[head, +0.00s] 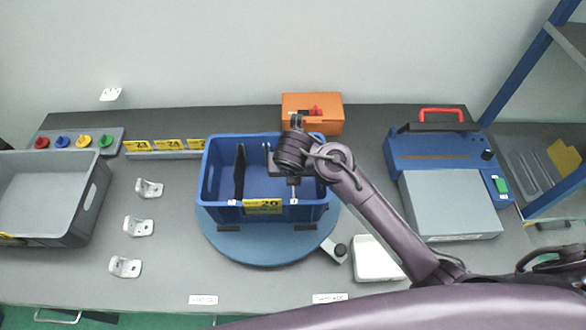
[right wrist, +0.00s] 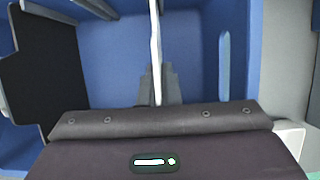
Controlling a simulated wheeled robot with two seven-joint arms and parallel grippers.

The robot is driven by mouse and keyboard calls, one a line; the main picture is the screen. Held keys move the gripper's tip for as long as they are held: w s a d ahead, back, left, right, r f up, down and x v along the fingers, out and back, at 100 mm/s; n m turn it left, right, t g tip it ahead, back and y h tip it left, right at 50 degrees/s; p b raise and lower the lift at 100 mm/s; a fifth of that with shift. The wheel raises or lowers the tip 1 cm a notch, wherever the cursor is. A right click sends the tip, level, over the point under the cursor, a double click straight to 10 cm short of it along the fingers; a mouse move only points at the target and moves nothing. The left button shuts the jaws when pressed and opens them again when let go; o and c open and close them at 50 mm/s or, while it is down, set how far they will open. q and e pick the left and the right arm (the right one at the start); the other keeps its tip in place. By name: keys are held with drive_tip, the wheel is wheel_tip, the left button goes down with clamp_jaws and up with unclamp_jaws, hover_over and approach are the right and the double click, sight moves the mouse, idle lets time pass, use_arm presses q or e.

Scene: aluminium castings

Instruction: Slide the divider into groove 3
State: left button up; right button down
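The blue crate (head: 213,190) with a yellow "20" label stands on a round blue turntable (head: 262,250). A black divider (head: 239,172) stands upright in its left part, and also shows at the left of the right wrist view (right wrist: 45,75). My right gripper (head: 293,182) reaches into the crate's right part. In the right wrist view its fingers (right wrist: 158,85) close on both sides of a thin pale divider (right wrist: 155,40), seen edge-on. The arm hides much of this divider in the head view. Whether it sits in a groove cannot be told. My left gripper is out of view.
A grey bin (head: 92,205) stands at left, with several white brackets (head: 138,226) beside it. An orange box (head: 330,126) is behind the crate. A blue and grey machine (head: 450,200) and a white block (head: 377,262) are at right. The front left of the table is clear.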

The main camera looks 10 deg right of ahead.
drive_tip(key=shift+f, duration=0.45)
drive_tip(key=c, duration=1.6)
unclamp_jaws()
drive_tip(key=shift+o, duration=0.2)
drive_tip(key=v, duration=0.7)
drive_tip(key=shift+a, duration=0.1)
drive_tip(key=shift+s+r, duration=0.2)
drive_tip(key=shift+r, duration=0.2)
